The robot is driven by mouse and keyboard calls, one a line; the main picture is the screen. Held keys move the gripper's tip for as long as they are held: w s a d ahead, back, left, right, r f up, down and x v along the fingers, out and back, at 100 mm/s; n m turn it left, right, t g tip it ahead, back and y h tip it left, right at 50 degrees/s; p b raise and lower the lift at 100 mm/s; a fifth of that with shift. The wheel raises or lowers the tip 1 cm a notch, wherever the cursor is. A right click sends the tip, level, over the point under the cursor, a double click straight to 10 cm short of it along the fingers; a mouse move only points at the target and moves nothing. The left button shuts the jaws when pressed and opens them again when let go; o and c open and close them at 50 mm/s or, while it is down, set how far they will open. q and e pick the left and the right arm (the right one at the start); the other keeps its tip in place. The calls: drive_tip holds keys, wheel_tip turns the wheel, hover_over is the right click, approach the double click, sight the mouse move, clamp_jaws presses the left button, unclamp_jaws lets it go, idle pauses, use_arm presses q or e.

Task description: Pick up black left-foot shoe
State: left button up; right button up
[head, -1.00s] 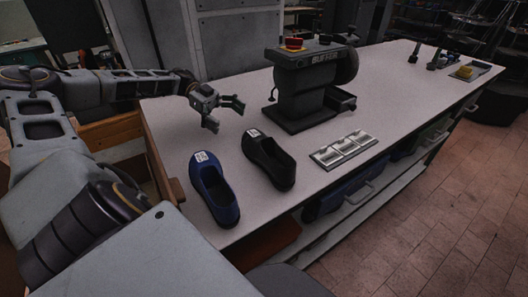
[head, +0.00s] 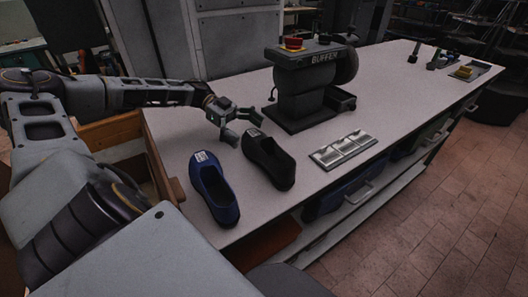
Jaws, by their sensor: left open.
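My left gripper (head: 245,128) is open and empty, just beyond the far end of the black shoe. From this view I cannot tell how high it is above the table. My right gripper is not in view.
The buffer machine (head: 308,85) with a red button stands behind and right of the shoes. A silver three-part tray (head: 343,149) lies right of the black shoe. A wooden drawer (head: 112,137) is at the table's left side. Small items lie at the far right end.

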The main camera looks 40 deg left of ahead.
sight(261, 142)
use_arm(q)
drive_tip(key=shift+f+x, duration=0.2)
drive_tip(key=shift+x, duration=2.45)
drive_tip(key=shift+s+a, duration=0.1)
drive_tip(key=shift+s, duration=0.1)
drive_tip(key=c, duration=1.4)
